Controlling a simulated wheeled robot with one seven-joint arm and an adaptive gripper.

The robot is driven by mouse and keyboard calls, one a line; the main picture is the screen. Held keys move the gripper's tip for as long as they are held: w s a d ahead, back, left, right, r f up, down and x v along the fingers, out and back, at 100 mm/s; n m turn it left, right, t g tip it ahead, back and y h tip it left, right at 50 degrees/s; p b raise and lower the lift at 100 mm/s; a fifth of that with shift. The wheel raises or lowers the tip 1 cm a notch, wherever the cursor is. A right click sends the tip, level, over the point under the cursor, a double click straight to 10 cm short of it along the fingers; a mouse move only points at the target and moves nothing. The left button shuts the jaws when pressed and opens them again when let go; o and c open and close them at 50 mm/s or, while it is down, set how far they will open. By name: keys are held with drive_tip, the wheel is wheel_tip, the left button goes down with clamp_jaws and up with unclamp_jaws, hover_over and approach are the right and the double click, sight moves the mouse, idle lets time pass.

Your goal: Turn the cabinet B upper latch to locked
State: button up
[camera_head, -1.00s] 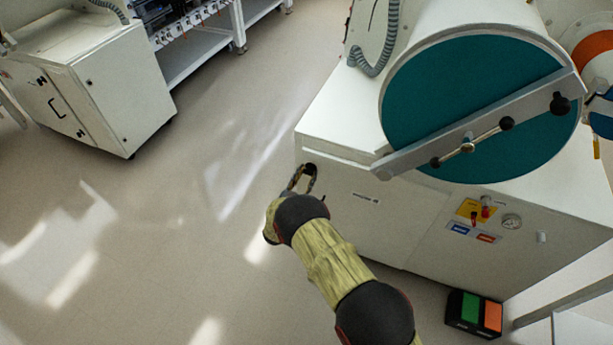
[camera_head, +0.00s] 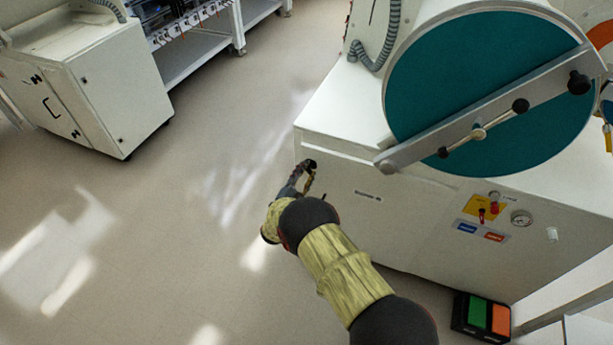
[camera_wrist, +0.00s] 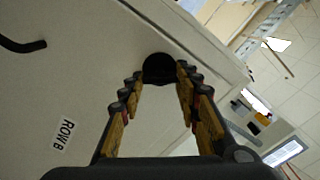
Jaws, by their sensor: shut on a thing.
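The upper latch (camera_head: 311,163) is a small black knob near the top left corner of the white cabinet front (camera_head: 400,225). In the wrist view this black latch (camera_wrist: 159,68) sits between my fingertips, near the cabinet's edge. My gripper (camera_head: 307,172) is shut on it, with a finger on each side in the wrist view (camera_wrist: 158,78). The fingers hide part of the latch, and I cannot tell its turn angle. A label (camera_wrist: 68,133) in the wrist view reads "ROW B".
A black bent handle (camera_wrist: 24,43) is on the same front in the wrist view. A large teal round door (camera_head: 480,90) with a bar overhangs the cabinet. A gauge and switch panel (camera_head: 482,220) is at right, a pedal (camera_head: 482,315) below. The floor left of my arm is clear.

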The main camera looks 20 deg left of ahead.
drive_tip(key=m+b, duration=0.1)
drive_tip(key=m, duration=0.3)
drive_tip(key=shift+f, duration=0.1)
drive_tip(key=shift+m, duration=1.7)
drive_tip(key=shift+d+f+m, duration=0.1)
drive_tip(key=shift+m, duration=0.2)
drive_tip(key=o, duration=1.2)
drive_tip(key=shift+s, duration=0.1)
drive_tip(key=s+a, duration=0.1)
drive_tip(key=s, duration=1)
drive_tip(key=shift+s, duration=0.35)
